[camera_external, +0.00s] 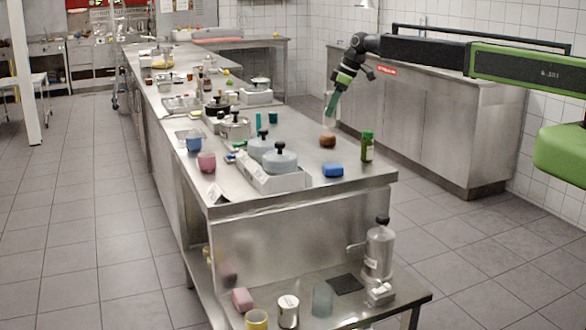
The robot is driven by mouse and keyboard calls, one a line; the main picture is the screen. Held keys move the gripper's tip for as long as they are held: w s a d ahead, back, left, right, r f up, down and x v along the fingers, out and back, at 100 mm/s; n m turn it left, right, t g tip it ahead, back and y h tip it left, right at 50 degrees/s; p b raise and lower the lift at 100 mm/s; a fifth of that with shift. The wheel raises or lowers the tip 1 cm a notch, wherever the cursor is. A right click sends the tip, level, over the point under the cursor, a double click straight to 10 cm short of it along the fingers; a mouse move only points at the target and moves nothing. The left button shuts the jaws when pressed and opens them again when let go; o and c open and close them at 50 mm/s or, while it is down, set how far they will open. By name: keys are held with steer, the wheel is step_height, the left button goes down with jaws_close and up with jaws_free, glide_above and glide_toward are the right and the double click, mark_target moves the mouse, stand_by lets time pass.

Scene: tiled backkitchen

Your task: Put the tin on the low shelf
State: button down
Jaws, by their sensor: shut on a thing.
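My gripper (331,102) points down over the right side of the steel worktop (345,192), in the external view. It is shut on a narrow, pale teal and whitish thing, small in the picture; I cannot tell surely whether this is the tin. A brown rounded thing (327,141) shows right under the fingertips; I cannot tell whether they touch. The low shelf (262,293) is the steel ledge at the front end of the worktop. A whitish can-like thing (288,311) stands on it.
The low shelf also holds a pink block (242,300), a yellow cup (256,320), a clear glass (322,300), a dark mat (345,284) and a tall bottle (379,252). On the worktop are a blue block (333,170), a green bottle (367,146) and a white tray (258,181) with lidded pots.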

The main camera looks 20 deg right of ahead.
steer(key=shift+f, duration=0.8)
step_height(320, 180, up, 4)
steer(key=p, duration=0.4)
steer(key=shift+r, duration=0.1)
steer(key=shift+a+f+b, duration=0.1)
steer(key=shift+f+b, duration=0.25)
steer(key=shift+b, duration=0.05)
steer(key=shift+w+a+f+b, duration=0.15)
steer(key=shift+a+f+b, duration=2.6)
steer(key=shift+a, duration=0.15)
steer(key=shift+w+a+f+b, duration=0.1)
steer(key=shift+a+f+b, duration=2.65)
steer(key=shift+a, duration=0.1)
steer(key=c, duration=0.6)
jaws_free()
steer(key=shift+r, duration=0.1)
steer(key=shift+o, duration=0.2)
